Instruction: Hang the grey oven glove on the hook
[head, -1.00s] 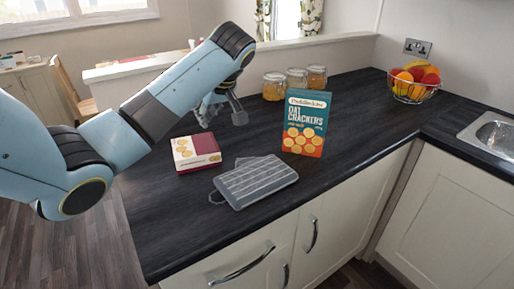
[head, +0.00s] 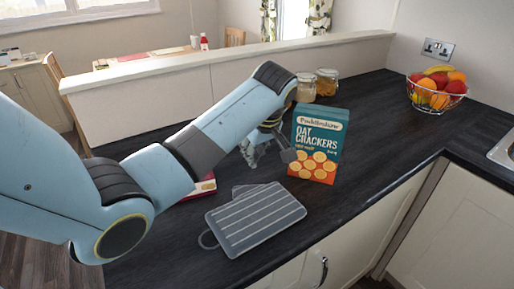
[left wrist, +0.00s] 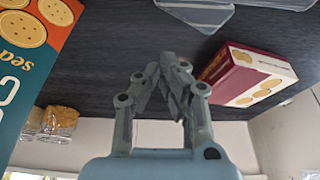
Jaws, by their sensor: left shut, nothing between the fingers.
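The grey oven glove (head: 256,220) lies flat on the dark worktop, with pale stripes and a loop at its left corner. Part of it shows at the top edge of the left wrist view (left wrist: 200,14). My left gripper (head: 268,152) is above the worktop behind the glove, apart from it, beside the cracker box. In the left wrist view its fingers (left wrist: 168,75) are closed together with nothing between them. I see no hook in either view. My right gripper is not in view.
The oat crackers box (head: 318,145) stands upright just right of my left gripper. A red and cream box (left wrist: 245,76) is partly hidden behind my arm in the head view. Jars (head: 326,82) and a fruit basket (head: 437,92) stand farther back. The worktop right of the crackers is clear.

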